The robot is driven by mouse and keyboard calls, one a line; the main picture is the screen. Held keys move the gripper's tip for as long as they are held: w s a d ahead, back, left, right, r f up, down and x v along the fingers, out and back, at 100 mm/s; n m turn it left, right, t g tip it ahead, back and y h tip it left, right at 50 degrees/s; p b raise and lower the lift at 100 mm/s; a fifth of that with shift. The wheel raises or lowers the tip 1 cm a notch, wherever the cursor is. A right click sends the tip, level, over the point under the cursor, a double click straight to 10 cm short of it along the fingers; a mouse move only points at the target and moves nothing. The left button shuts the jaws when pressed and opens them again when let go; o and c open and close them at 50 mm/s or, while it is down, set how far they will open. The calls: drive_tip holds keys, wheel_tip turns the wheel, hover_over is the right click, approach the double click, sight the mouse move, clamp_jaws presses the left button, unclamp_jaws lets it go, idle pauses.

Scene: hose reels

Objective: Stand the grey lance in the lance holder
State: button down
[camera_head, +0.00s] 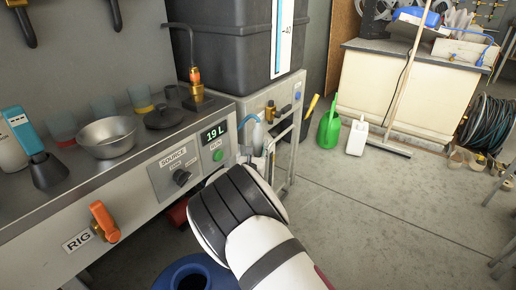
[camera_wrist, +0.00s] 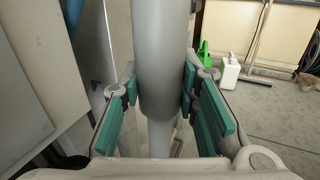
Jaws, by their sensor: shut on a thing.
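In the wrist view the grey lance (camera_wrist: 162,60) is a thick smooth cylinder, running upright through the picture between my gripper's green pads. My gripper (camera_wrist: 160,88) is shut on it; the lance narrows to a thinner grey part below the pads. In the head view my white and black arm hides the gripper and most of the lance. A small pale grey piece (camera_head: 257,137) shows just above my wrist; it may be part of the lance. A metal frame (camera_head: 291,150) stands right behind it; I cannot tell whether this is the lance holder.
The steel bench (camera_head: 125,187) with the RIG outlet and SOURCE panel is at left, close to my arm. A blue drum (camera_head: 172,276) stands below my wrist. A green can (camera_head: 328,128) and white jug (camera_head: 357,136) are at the back.

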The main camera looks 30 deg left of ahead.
drive_tip(key=shift+r, duration=0.1)
drive_tip(key=c, duration=1.2)
unclamp_jaws()
drive_tip(key=shift+o, duration=0.2)
drive_tip(key=v, duration=1.2)
